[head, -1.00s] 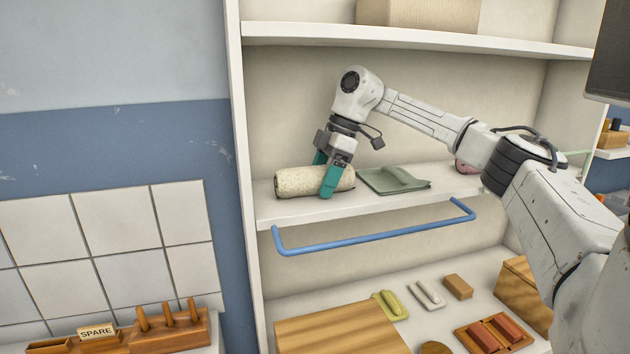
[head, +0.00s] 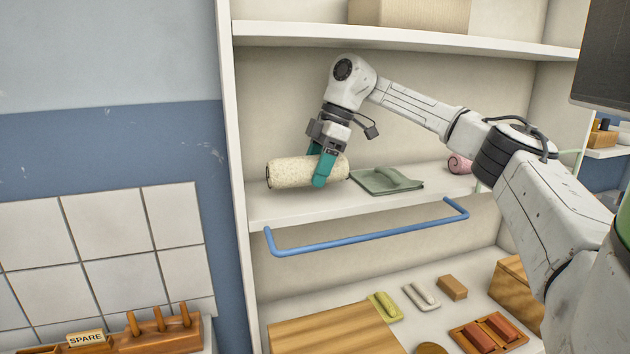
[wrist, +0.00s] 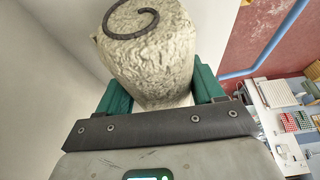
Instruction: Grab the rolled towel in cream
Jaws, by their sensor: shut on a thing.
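The cream rolled towel (head: 285,171) is a speckled cylinder at the left end of the middle shelf in the head view. My gripper (head: 322,178) is shut on it near its right end, with a teal finger on each side. The towel is lifted a little above the shelf board. In the wrist view the towel (wrist: 150,50) fills the space between the teal fingers (wrist: 163,92), and its spiral end shows at the top.
A grey-green folded cloth (head: 388,180) lies on the shelf just right of the towel, and a pink roll (head: 459,164) lies farther right. A blue rail (head: 370,237) runs along the shelf front. The upper shelf (head: 400,38) is overhead; the left side panel (head: 232,150) is close.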

